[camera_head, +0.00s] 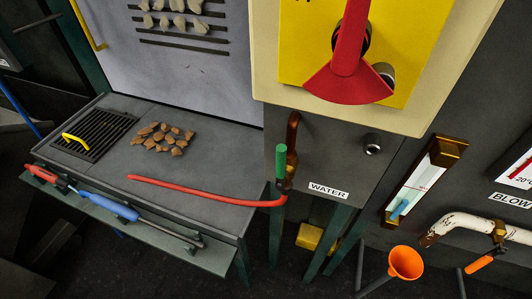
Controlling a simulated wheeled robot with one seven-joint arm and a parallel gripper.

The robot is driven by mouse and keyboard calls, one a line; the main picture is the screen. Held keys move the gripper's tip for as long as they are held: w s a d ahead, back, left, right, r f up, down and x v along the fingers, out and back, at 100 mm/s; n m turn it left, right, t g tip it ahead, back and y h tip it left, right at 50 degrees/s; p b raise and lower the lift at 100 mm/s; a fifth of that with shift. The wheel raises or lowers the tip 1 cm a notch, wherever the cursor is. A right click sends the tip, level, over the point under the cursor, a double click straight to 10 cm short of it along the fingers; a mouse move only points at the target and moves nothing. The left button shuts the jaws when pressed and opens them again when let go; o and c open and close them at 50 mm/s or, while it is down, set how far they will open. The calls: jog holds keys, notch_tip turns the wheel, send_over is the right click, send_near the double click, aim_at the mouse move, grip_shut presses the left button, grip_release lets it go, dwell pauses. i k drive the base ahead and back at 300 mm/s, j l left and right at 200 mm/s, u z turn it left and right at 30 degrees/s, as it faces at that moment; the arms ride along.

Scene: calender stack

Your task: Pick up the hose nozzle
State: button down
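A thin red hose (205,190) lies across the grey bench top. Its right end bends up at the copper pipe and green-handled valve (282,165) by the WATER label. Its free left end (133,178) rests on the bench, in front of the brown lumps. No separate nozzle shape can be made out at that end. My gripper is not in view.
The bench (225,145) holds a dark grate with a yellow handle (75,139) and brown lumps (162,138). A front shelf (160,235) carries a red-handled tool (40,174) and a blue-handled tool (108,207). An orange funnel (406,262) stands at lower right.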

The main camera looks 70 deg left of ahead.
aim_at(45, 174)
jog(key=u, duration=3.1)
